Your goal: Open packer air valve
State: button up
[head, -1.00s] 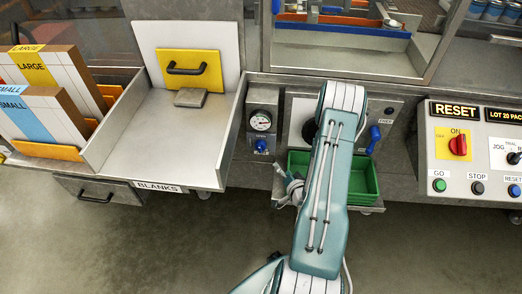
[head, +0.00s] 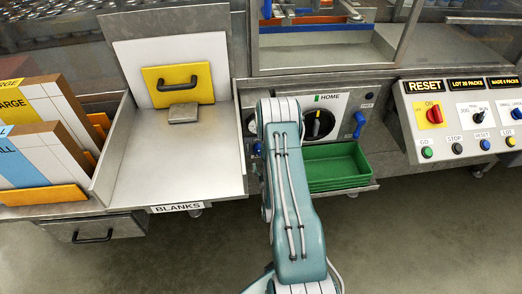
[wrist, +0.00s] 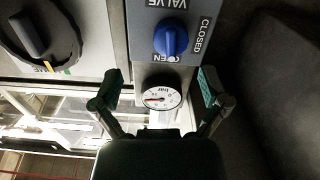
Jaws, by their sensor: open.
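The blue air valve knob (wrist: 170,38) sits on a grey plate in the wrist view, seen upside down. The lettering VALVE, OPEN and CLOSED is around it, with OPEN partly covered by the knob. Its grip runs roughly up and down in the picture. A round white pressure gauge (wrist: 162,98) is just below the knob there. My gripper (wrist: 159,76) is open and empty, with its fingers to either side of the gauge and the knob beyond the tips. In the head view my arm hides the gripper and most of the gauge panel (head: 246,118); a bit of blue shows beside the arm.
A black dial (head: 318,125) marked HOME is right of my arm, with a blue handle (head: 360,124) beyond it. A green bin (head: 338,165) sits below. The blanks tray (head: 170,150) is on the left and the control panel (head: 455,120) on the right.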

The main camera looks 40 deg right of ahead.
aim_at(257, 151)
jog(key=w, duration=0.4)
jog(key=w+d, duration=0.1)
jog(key=w, duration=0.1)
jog(key=shift+r, duration=0.25)
jog(key=shift+w+d, duration=0.2)
jog(key=shift+d, duration=0.1)
jog(key=shift+d+f, duration=0.15)
jog(key=shift+d, duration=0.6)
jog(key=shift+a, duration=0.2)
jog(key=c, duration=0.8)
jog(key=shift+w+a, duration=0.1)
jog(key=shift+a, duration=0.15)
jog(key=c, duration=0.3)
